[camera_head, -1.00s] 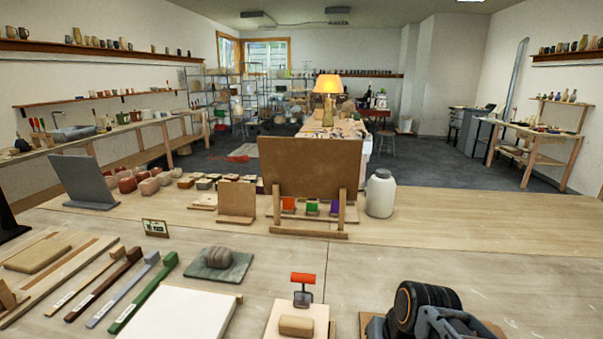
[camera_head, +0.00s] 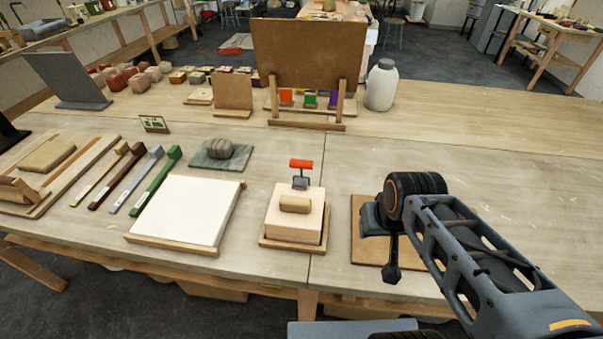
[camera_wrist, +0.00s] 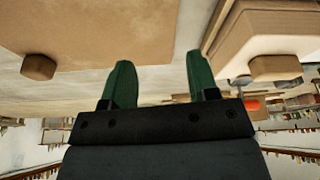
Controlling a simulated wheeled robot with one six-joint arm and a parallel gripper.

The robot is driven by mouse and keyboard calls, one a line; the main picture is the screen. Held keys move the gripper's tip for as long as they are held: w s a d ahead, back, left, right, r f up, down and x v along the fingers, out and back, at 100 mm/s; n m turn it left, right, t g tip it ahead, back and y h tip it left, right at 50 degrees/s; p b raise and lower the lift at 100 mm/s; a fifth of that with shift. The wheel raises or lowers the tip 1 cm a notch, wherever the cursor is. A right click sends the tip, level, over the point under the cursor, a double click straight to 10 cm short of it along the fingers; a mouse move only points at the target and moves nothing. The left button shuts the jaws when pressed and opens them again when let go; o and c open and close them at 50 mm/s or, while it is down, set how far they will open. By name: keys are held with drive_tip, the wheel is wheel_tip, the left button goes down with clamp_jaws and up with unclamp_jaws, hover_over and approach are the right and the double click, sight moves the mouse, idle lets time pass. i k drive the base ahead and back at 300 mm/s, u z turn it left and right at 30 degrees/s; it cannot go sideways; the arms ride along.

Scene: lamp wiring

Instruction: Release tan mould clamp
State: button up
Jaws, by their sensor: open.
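The tan mould (camera_head: 296,216) is a pale block on a wooden base, right of the white slab. Its clamp has a red-orange handle (camera_head: 301,164) on a grey bracket at the far side, with a rounded wooden piece on the block's top. In the wrist view, which looks upside down, the mould (camera_wrist: 262,35) is at the upper right and the red handle (camera_wrist: 249,105) shows beyond the right finger. My gripper (camera_wrist: 162,78) has two green fingers, apart, with nothing between them. It is beside the mould, not touching the handle.
A brown board (camera_head: 366,258) lies beneath my arm. The white slab (camera_head: 186,211), several long-handled tools and a grey-green slate (camera_head: 222,158) lie to the left. A wooden easel panel (camera_head: 309,60) and a white jar (camera_head: 381,86) stand behind. The table between mould and easel is mostly clear.

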sight(300, 182)
drive_tip(key=u, duration=0.05)
drive_tip(key=k, duration=0.5)
drive_tip(key=z, duration=1.65)
drive_tip(key=k, duration=1.05)
drive_tip(key=u, duration=1.7)
drive_tip(key=i, duration=1)
